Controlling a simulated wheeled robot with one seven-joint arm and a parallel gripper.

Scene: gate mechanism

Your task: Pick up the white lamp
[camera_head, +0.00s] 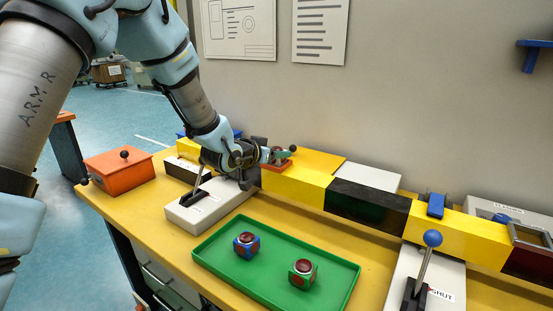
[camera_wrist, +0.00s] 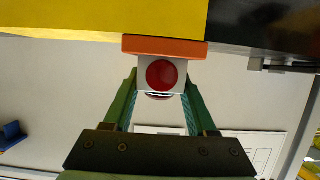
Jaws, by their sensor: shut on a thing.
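The white lamp (camera_wrist: 148,82), a small white block with a round dark red lens, shows in the wrist view between the two green fingers of my gripper (camera_wrist: 160,92). The fingers are shut on its sides. The lamp is at an orange-red base (camera_wrist: 165,46) fixed to the yellow beam (camera_wrist: 100,18); I cannot tell whether it still touches it. In the head view my gripper (camera_head: 279,155) is above the red base (camera_head: 277,166) on the beam, and the lamp is mostly hidden there by the fingers.
A green tray (camera_head: 233,279) holds a blue lamp (camera_head: 246,245) and a green lamp (camera_head: 302,273). A lever with a blue knob (camera_head: 432,239) stands front right. Another lever box (camera_head: 208,208) is left of the tray. An orange box (camera_head: 119,172) sits at the table's left end.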

